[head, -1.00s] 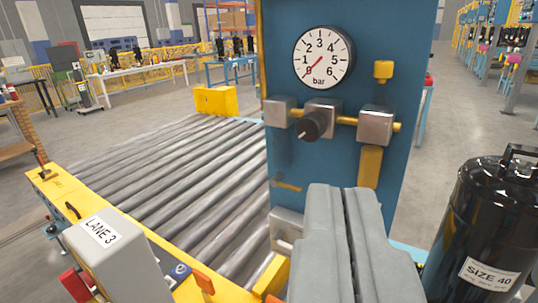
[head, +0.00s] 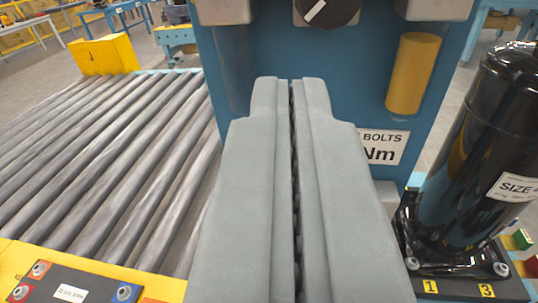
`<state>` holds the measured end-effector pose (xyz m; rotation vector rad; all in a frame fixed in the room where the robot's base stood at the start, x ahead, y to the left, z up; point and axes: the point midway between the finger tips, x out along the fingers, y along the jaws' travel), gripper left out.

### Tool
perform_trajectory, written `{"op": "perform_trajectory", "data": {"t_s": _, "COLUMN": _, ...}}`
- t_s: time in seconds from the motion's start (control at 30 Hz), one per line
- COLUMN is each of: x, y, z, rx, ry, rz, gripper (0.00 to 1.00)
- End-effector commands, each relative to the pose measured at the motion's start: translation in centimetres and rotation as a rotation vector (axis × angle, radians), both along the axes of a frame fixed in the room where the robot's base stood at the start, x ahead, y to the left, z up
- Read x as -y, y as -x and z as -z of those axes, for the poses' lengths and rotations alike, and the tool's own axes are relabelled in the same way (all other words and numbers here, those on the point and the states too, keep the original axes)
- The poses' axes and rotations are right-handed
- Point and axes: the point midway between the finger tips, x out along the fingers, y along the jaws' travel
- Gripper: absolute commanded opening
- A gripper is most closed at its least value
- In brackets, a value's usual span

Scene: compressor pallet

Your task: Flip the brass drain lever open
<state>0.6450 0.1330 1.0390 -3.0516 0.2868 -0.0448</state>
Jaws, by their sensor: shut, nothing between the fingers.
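My gripper (head: 290,82) is shut and empty, its grey fingers pointing up the picture in front of the blue panel (head: 350,60). A brass-yellow upright cylinder (head: 413,73) shows on the panel to the right of the fingertips. It may be the drain lever, but I cannot tell for sure. A gap in the picture separates it from my fingers. A black knob (head: 328,10) with a white mark and grey metal blocks (head: 222,10) are cut by the top edge. My fingers hide the panel's lower middle and part of a bolts label (head: 384,148).
A black compressor tank (head: 485,150) labelled SIZE stands on its base close at the right. A roller conveyor (head: 100,160) fills the left, with a yellow block (head: 108,55) beyond it.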

Motion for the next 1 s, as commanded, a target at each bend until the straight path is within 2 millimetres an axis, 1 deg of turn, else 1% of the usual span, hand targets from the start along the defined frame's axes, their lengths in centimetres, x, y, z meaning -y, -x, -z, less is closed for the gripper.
{"op": "perform_trajectory", "data": {"t_s": 0.03, "x": -0.7, "y": -0.6, "z": 1.1, "rx": -0.016, "ry": 0.009, "rz": 0.018, "gripper": 0.00}}
{"op": "perform_trajectory", "data": {"t_s": 0.2, "x": -1.9, "y": -1.8, "z": 3.5, "rx": -0.057, "ry": 0.036, "rz": 0.080, "gripper": 0.00}}
{"op": "perform_trajectory", "data": {"t_s": 0.4, "x": -2.5, "y": -2.3, "z": 5.1, "rx": -0.085, "ry": 0.056, "rz": 0.118, "gripper": 0.00}}
{"op": "perform_trajectory", "data": {"t_s": 0.83, "x": -2.5, "y": -2.4, "z": 5.3, "rx": -0.088, "ry": 0.059, "rz": 0.125, "gripper": 0.00}}
{"op": "perform_trajectory", "data": {"t_s": 0.93, "x": -2.4, "y": -2.9, "z": 5.3, "rx": -0.088, "ry": 0.059, "rz": 0.125, "gripper": 0.00}}
{"op": "perform_trajectory", "data": {"t_s": 1.0, "x": -2.1, "y": -3.5, "z": 5.3, "rx": -0.088, "ry": 0.058, "rz": 0.126, "gripper": 0.00}}
